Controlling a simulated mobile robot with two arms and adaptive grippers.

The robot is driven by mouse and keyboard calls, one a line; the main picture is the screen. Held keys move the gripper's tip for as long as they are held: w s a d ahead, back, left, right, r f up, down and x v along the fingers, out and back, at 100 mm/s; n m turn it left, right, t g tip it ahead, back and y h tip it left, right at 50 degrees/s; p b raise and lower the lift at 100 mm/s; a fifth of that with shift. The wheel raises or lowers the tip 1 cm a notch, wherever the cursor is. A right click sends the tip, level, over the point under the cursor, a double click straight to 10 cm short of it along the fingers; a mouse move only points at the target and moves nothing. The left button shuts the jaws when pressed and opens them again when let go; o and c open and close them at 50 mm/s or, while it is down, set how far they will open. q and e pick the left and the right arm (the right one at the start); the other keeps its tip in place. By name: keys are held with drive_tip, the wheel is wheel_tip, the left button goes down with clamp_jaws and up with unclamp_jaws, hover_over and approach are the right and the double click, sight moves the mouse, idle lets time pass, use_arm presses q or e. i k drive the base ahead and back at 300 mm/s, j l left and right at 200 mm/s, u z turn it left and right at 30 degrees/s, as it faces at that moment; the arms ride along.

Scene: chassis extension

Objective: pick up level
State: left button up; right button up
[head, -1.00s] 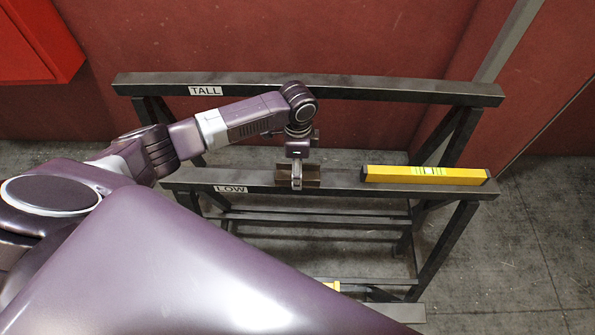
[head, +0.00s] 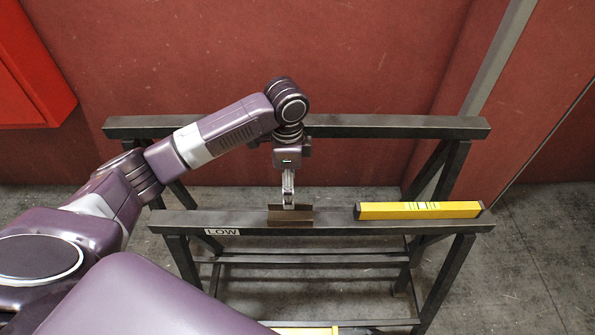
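A yellow level (head: 418,210) with dark end caps and a pale green vial window near its middle lies along the right part of the LOW sawhorse bar (head: 345,229). My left gripper (head: 289,202) points down at the middle of that bar, left of the level and apart from it. Its fingertips are at the upper edge of a small brown block (head: 291,219) on the bar. I cannot tell whether they touch the block or how far they are open. My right gripper is not in view.
The TALL sawhorse bar (head: 400,127) stands behind the low one, in front of a red wall. A yellow piece (head: 305,330) shows below at the bottom edge. A red box (head: 30,85) hangs at upper left. Floor at right is clear.

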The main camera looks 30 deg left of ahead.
sight(362, 211)
drive_tip(key=k+l, duration=0.25)
drive_tip(key=l, duration=0.15)
drive_tip(key=k+l, duration=0.25)
drive_tip(key=l, duration=0.2)
drive_tip(key=k+l, duration=0.25)
drive_tip(key=l, duration=0.15)
drive_tip(key=k+l, duration=0.25)
drive_tip(key=l, duration=0.2)
